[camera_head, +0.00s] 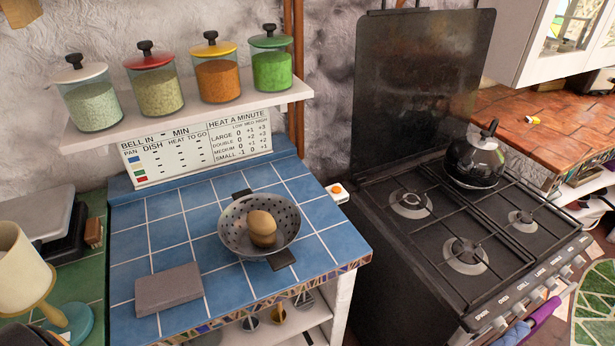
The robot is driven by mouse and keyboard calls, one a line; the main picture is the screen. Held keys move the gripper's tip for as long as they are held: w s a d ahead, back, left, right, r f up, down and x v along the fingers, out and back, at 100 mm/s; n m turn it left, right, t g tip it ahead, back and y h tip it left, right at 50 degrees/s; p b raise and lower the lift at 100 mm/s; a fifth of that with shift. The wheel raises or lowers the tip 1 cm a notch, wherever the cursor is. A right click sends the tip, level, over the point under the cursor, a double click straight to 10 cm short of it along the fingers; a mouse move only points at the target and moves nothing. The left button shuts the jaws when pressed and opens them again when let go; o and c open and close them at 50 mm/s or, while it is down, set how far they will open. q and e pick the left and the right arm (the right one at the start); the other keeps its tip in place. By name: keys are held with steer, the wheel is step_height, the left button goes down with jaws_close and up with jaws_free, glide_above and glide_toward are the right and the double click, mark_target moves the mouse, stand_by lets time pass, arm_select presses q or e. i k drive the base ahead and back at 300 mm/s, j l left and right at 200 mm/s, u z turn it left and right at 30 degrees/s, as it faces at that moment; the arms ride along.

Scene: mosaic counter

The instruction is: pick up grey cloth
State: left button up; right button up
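A grey rectangular slab-like item (168,289), which looks like the folded grey cloth, lies flat on the blue tiled counter (140,232) near its front left. It sits apart from the colander to its right, and nothing covers it. Neither of my grippers shows in the head view.
A metal colander (232,232) holding brown round items (262,224) stands mid-counter. Jars (92,100) line the shelf above. A black stove (470,240) with a kettle (474,160) stands right. A lamp (22,268) is at the left. Tiles behind the grey item are clear.

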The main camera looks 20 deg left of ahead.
mark_target(175, 286)
steer(key=u, duration=1.85)
